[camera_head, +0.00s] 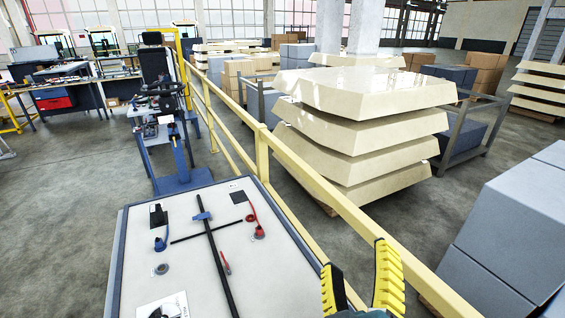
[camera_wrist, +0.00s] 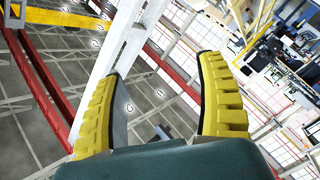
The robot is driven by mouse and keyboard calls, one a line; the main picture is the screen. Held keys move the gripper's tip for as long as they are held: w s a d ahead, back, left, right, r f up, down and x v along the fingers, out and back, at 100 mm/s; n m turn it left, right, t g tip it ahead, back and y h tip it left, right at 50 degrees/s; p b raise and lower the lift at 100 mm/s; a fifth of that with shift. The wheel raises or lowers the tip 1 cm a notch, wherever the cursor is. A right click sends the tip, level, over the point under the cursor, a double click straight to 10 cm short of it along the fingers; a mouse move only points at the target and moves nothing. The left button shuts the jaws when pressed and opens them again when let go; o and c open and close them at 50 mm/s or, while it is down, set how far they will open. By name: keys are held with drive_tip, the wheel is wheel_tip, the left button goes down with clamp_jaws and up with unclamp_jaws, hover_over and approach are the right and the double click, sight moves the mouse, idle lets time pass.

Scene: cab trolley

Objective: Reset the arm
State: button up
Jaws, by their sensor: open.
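My gripper (camera_head: 361,278) shows at the bottom right of the head view, its two yellow ribbed fingers pointing up and spread apart. It is open, with nothing between the fingers. The fingers also show in the wrist view (camera_wrist: 160,95), wide apart, with ceiling beams and windows behind them. In the head view the gripper is in front of the yellow railing and to the right of the white-topped table. The rest of my arm is out of the head view.
The table (camera_head: 190,285) carries a black rod, red and blue cabled parts and a small red tool. A yellow railing (camera_head: 312,180) runs along its right side. Beyond stand stacked cream panels (camera_head: 365,125) and grey boxes (camera_head: 515,235). Open floor (camera_head: 60,210) lies left.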

drive_tip(key=s+a+r+m+t+y, duration=0.3)
drive_tip(key=s+a+r+m+t, duration=0.15)
drive_tip(key=s+r+m, duration=0.35)
wheel_tip(320, 180, up, 33)
drive_tip(key=w+d+p, duration=0.1)
drive_tip(key=w+p, duration=0.1)
drive_tip(key=p, duration=2.9)
drive_tip(key=shift+w, duration=0.3)
drive_tip(key=shift+f, duration=0.1)
